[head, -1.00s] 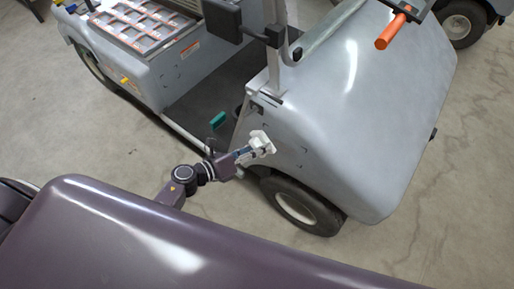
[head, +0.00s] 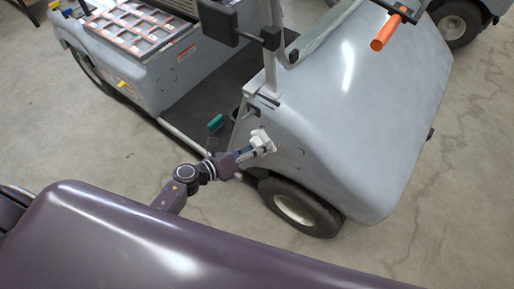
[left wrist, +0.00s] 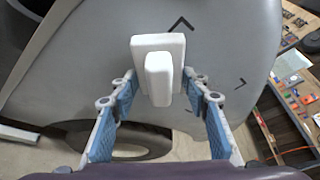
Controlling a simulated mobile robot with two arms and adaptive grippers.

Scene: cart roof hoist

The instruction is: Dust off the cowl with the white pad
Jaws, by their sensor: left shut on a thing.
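The cowl (head: 365,125) is the large pale blue-grey front body of the cart, with a glossy streak on top. My left gripper (head: 254,150) is at the cowl's near lower left side, above the front wheel. It is shut on the white pad (head: 264,139). In the left wrist view, the white pad (left wrist: 175,45) has a raised block grip between the two blue-lined fingers. The cowl (left wrist: 220,50) fills the view behind it, with dark corner marks on its surface. I cannot tell whether the pad touches the cowl. My right gripper is not in view.
A front wheel (head: 298,208) is below the cowl. An orange-handled tool (head: 385,32) lies at the cowl's top. A black mirror (head: 218,22) and post stand left of it. A teal item (head: 215,123) is in the footwell. Open floor lies right of the cart.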

